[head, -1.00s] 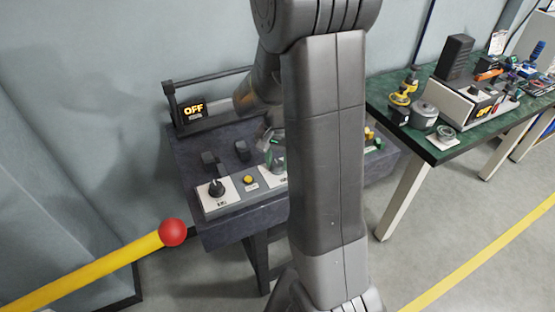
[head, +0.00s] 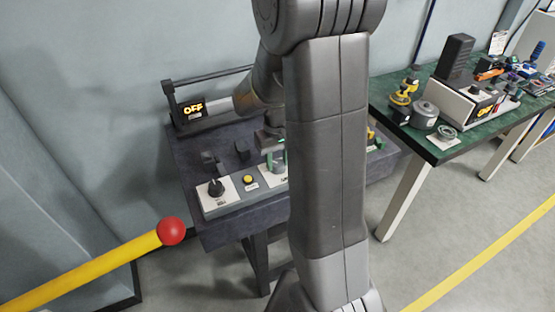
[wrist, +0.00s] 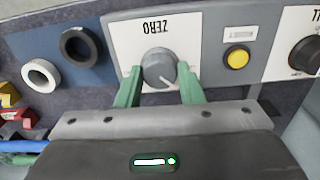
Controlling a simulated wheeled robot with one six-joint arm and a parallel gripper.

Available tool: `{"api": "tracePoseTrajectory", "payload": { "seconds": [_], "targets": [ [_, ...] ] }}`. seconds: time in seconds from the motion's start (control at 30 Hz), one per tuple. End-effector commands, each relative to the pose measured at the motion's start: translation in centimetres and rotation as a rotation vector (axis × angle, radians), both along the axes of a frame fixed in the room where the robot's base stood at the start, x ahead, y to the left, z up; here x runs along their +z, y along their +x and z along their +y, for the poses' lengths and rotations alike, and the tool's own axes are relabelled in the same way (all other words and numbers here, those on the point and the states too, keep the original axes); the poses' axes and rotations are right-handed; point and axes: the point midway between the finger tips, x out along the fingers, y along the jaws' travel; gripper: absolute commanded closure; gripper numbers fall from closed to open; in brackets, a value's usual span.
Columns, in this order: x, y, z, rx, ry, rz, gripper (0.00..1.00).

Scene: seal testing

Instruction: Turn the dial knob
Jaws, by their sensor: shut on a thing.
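The grey dial knob (wrist: 159,64) is on a white plate marked ZERO, upside down in the wrist view, with a white pointer line toward its lower right. My gripper (wrist: 160,74) has its two green fingers on either side of the knob, shut on it. In the head view my gripper (head: 277,160) is down at the panel, its green fingers partly hidden behind my arm. The knob is mostly hidden there.
A yellow button (wrist: 237,58) and a black knob (wrist: 305,54) sit to the right in the wrist view. Black (wrist: 81,46) and white (wrist: 41,75) rings lie left. A display (head: 190,110) reads OFF. A red-tipped yellow bar (head: 172,231) stands in front.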

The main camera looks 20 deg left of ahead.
Motion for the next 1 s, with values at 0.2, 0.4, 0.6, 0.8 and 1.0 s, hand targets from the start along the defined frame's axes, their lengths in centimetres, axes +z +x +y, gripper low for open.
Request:
{"api": "tracePoseTrajectory", "payload": {
  "seconds": [0.2, 0.4, 0.6, 0.8, 1.0],
  "targets": [
    [0.09, 0.07, 0.06, 0.108, 0.002, -0.003, 0.89],
    [0.11, 0.07, 0.07, 0.159, 0.002, -0.003, 0.89],
    [0.12, 0.08, 0.08, 0.173, 0.002, -0.003, 0.89],
    [0.12, 0.09, 0.08, 0.173, 0.002, -0.003, 0.89],
    [0.11, 0.08, 0.08, 0.172, 0.002, -0.003, 0.46]
  ]
}}
